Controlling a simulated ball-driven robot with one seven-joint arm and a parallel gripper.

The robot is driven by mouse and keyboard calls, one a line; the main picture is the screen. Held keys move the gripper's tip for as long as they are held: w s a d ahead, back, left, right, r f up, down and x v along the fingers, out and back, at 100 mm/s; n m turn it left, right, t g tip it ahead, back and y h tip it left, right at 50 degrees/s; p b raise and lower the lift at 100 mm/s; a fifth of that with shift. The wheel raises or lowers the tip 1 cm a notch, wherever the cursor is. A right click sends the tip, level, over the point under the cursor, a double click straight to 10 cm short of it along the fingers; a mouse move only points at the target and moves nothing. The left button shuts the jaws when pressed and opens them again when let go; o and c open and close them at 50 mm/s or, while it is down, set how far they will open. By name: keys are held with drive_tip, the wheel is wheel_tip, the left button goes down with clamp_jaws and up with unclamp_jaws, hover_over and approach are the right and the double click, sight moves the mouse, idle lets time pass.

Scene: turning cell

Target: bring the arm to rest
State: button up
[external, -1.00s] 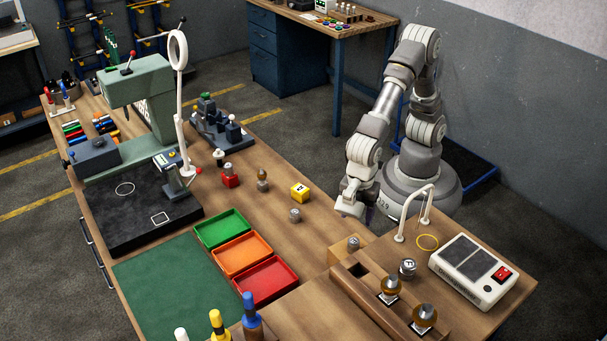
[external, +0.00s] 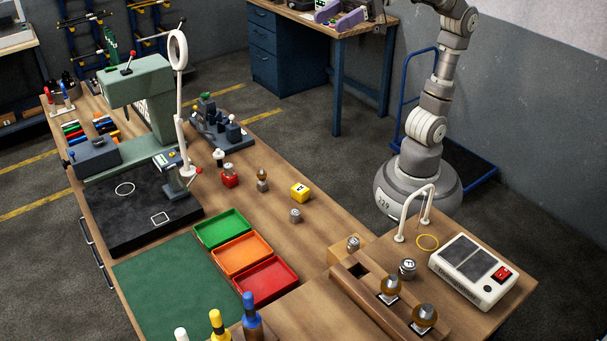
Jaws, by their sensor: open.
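My arm stands upright on its round base behind the workbench's right end, and its upper part runs out of the top of the picture. My gripper (external: 330,20) shows at the top edge, with two purple fingers spread apart and nothing seen between them. It appears in front of the back table in the picture, well clear of the workbench. Part of the wrist is cut off by the frame edge.
A blue-legged table (external: 352,27) stands behind. A blue trolley (external: 480,180) is beside my base.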

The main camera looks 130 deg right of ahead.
drive_tip(key=r, duration=0.1)
drive_tip(key=s, duration=0.1)
drive_tip(key=r, duration=0.1)
drive_tip(key=shift+s+d+r+t, duration=0.15)
drive_tip(key=shift+d+r+t, duration=0.15)
drive_tip(key=shift+t, duration=0.1)
drive_tip(key=shift+f, duration=0.15)
